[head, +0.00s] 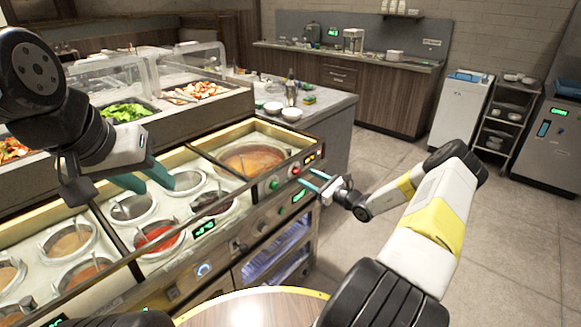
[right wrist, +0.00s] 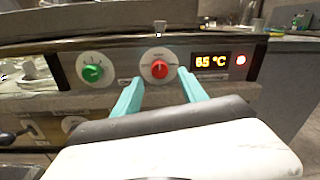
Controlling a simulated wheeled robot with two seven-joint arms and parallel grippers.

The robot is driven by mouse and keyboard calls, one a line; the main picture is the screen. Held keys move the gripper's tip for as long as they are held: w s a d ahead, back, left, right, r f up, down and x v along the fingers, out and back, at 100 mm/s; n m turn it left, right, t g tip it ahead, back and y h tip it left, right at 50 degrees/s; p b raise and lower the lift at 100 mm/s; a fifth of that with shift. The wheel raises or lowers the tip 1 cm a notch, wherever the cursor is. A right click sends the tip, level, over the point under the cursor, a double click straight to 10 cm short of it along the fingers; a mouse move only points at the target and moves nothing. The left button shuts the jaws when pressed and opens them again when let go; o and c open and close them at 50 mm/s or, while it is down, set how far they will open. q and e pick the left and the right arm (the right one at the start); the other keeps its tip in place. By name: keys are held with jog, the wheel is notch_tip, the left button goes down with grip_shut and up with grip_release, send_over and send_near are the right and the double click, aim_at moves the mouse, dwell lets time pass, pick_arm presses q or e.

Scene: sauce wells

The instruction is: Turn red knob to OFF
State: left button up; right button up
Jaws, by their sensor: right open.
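The red knob (right wrist: 159,69) sits on a white dial on the counter's front panel, in the middle of the right wrist view. It shows small in the head view (head: 296,170). Its grip bar looks about upright; the dial marks are too small to read. My right gripper (right wrist: 160,80) is open and empty, with teal fingertips toward the panel, one to each side of the knob's line and slightly below it. I cannot tell whether they touch it. In the head view it points at the panel (head: 306,178). My left gripper (head: 144,180) hangs over the sauce wells, fingers apart and empty.
A green knob (right wrist: 92,71) is left of the red one; a lit temperature display (right wrist: 211,62) and red lamp (right wrist: 241,60) are right of it. Sauce wells with ladles, including a large brown soup well (head: 252,159), fill the counter. Open floor (head: 500,230) lies to the right.

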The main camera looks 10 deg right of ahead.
aim_at(299, 173)
jog(key=shift+x, duration=2.1)
grip_shut()
